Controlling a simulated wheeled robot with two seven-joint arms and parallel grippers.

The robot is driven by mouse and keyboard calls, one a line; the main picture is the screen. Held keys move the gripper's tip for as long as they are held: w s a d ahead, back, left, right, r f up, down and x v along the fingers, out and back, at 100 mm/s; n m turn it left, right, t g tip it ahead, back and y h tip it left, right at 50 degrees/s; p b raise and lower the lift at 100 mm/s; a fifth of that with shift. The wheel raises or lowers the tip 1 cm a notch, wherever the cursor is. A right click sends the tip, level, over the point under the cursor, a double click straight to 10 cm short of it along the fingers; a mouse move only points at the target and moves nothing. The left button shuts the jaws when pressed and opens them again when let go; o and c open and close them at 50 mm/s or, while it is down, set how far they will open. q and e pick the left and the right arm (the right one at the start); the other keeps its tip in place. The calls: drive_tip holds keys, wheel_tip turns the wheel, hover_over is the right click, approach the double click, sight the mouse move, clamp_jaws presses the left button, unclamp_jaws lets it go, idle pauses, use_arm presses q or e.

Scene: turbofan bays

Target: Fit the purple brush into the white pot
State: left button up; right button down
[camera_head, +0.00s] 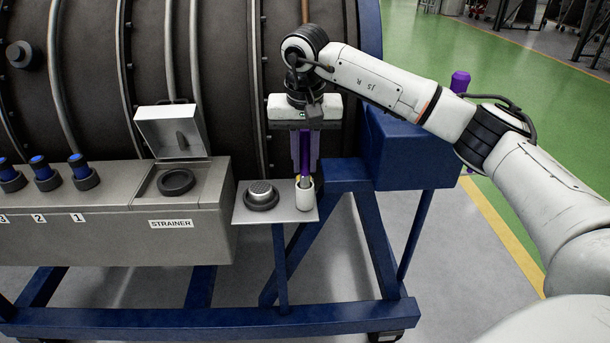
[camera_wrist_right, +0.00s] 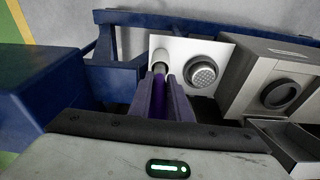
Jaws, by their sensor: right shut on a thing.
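The purple brush (camera_head: 305,168) is held upright in my right gripper (camera_head: 305,165), with its lower end down at the mouth of the white pot (camera_head: 305,196). The pot stands on the right part of a small white shelf (camera_head: 250,213). In the right wrist view the brush (camera_wrist_right: 159,88) runs between the two purple-grey fingers (camera_wrist_right: 160,105) toward the pot (camera_wrist_right: 159,55). The brush tip appears inside or just at the pot's rim; how deep it sits I cannot tell. My left gripper is not in view.
A round metal strainer (camera_head: 262,194) in a dark ring sits on the shelf, left of the pot. A grey box labelled STRAINER (camera_head: 176,205) with an open lid (camera_head: 172,132) and blue-capped items (camera_head: 80,168) stand further left. Blue frame beams (camera_head: 345,172) lie close on the right.

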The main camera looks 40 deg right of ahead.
sight(305, 181)
drive_tip(key=shift+f, duration=1.75)
drive_tip(key=shift+f, duration=0.15)
drive_tip(key=c, duration=1.6)
unclamp_jaws()
drive_tip(key=shift+c, duration=0.2)
